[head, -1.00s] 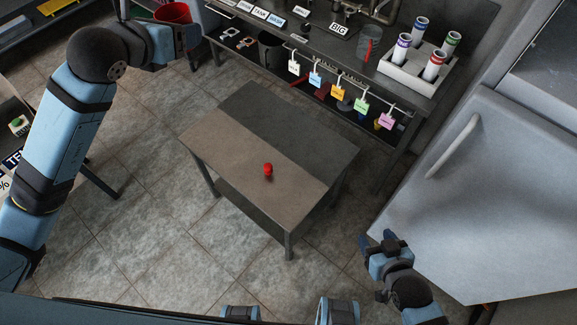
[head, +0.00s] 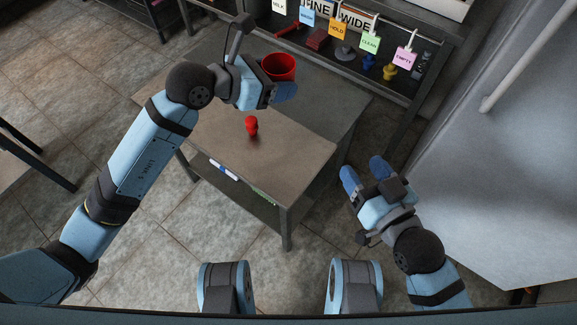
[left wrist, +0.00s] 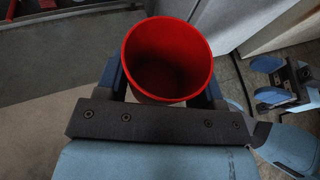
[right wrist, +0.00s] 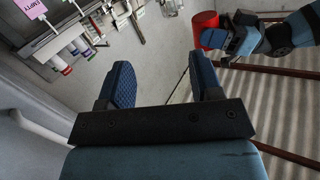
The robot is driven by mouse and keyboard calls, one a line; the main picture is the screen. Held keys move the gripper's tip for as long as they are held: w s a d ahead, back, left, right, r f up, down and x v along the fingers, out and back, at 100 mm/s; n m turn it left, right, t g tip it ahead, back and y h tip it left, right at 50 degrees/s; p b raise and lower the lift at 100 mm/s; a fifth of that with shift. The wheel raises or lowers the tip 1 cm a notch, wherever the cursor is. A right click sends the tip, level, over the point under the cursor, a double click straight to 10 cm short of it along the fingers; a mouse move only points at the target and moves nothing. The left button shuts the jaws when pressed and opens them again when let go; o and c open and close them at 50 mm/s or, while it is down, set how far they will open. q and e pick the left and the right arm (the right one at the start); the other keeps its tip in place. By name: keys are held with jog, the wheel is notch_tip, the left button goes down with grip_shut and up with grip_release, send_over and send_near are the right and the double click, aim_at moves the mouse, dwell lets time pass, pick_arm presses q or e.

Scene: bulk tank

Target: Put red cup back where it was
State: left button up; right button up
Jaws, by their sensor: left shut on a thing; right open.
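The red cup (head: 279,66) is held by my left gripper (head: 275,84) above the far part of the small grey table (head: 205,120). In the left wrist view the cup (left wrist: 168,55) stands between the two fingers, its open mouth toward the camera, and looks empty. The cup also shows in the right wrist view (right wrist: 206,28). Whether its base touches the table cannot be told. My right gripper (head: 362,172) is open and empty to the right of the table; its spread fingers show in the right wrist view (right wrist: 160,85).
A small red knob-like object (head: 252,125) stands on the table. A bench with hanging tags, such as a pink one (head: 405,57), is behind. A large grey tank (head: 500,150) with a handle fills the right. The table's near surface is mostly clear.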

pick_arm(q)
jog(key=f, duration=0.1)
jog(key=d+f+b, duration=0.1)
jog(key=f, duration=0.1)
jog(key=shift+s+d, duration=0.25)
jog(key=shift+s, duration=0.05)
jog(key=b, duration=0.4)
send_over(286, 155)
notch_tip(286, 155, down, 9)
pick_arm(e)
notch_tip(286, 155, up, 4)
jog(key=a+t+y, duration=0.2)
jog(key=t, duration=0.1)
pick_arm(q)
jog(key=shift+m+g, duration=0.3)
jog(key=shift+g, duration=0.1)
notch_tip(286, 155, down, 6)
jog(key=shift+r+b, duration=0.15)
jog(key=shift+b, duration=0.55)
jog(key=shift+f+b, duration=1)
jog(key=shift+f, duration=1.6)
pick_arm(e)
notch_tip(286, 155, down, 6)
jog(key=g, duration=0.3)
jog(key=shift+a+f+n, duration=0.2)
jog(key=shift+a+n, duration=0.05)
jog(key=shift+n, duration=0.15)
pick_arm(q)
jog(key=o, duration=1)
jog(key=shift+f, duration=0.15)
